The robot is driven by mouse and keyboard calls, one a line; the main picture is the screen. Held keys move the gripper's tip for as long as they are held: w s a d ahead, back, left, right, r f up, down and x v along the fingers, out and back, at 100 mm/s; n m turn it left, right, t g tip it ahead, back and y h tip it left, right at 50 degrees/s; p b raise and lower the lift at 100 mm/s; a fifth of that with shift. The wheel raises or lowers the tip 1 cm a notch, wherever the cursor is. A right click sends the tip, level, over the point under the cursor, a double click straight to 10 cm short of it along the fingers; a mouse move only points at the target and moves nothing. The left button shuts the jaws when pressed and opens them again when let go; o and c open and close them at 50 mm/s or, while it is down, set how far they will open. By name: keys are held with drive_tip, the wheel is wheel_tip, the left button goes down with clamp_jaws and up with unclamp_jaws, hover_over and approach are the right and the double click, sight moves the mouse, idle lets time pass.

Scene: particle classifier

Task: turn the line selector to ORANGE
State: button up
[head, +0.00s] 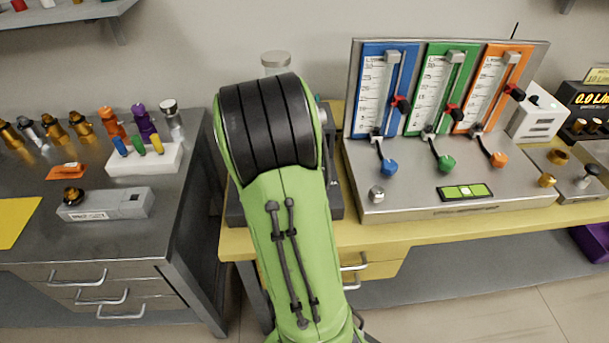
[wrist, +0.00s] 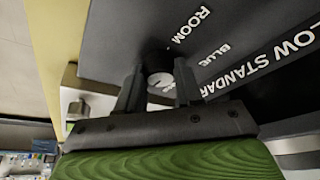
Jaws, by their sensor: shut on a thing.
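The line selector (wrist: 161,80) is a small dark knob with a pale face on a dark panel (wrist: 120,35) in the wrist view. My gripper (wrist: 158,70) is shut on it, with one finger on each side. White words ROOM and BLUE show to the right of the knob, and larger FLOW STANDARD lettering, partly cut off, lies further right. No ORANGE label is visible, and I cannot tell where the knob points. In the head view my green arm covers the gripper and the selector; only edges of the dark housing (head: 335,202) show.
A flowmeter panel (head: 400,203) with blue, green and orange columns stands just right of my arm on the yellow bench (head: 390,236). A metal cabinet (head: 190,215) with bottles and a small device is on the left. A clear cylinder (head: 275,65) stands behind my arm.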

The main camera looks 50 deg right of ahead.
drive_tip(key=o, duration=1)
drive_tip(key=shift+o, duration=0.2)
drive_tip(key=p+v, duration=0.5)
drive_tip(key=v, duration=1)
drive_tip(key=shift+r+p, duration=0.3)
drive_tip(key=shift+r, duration=0.05)
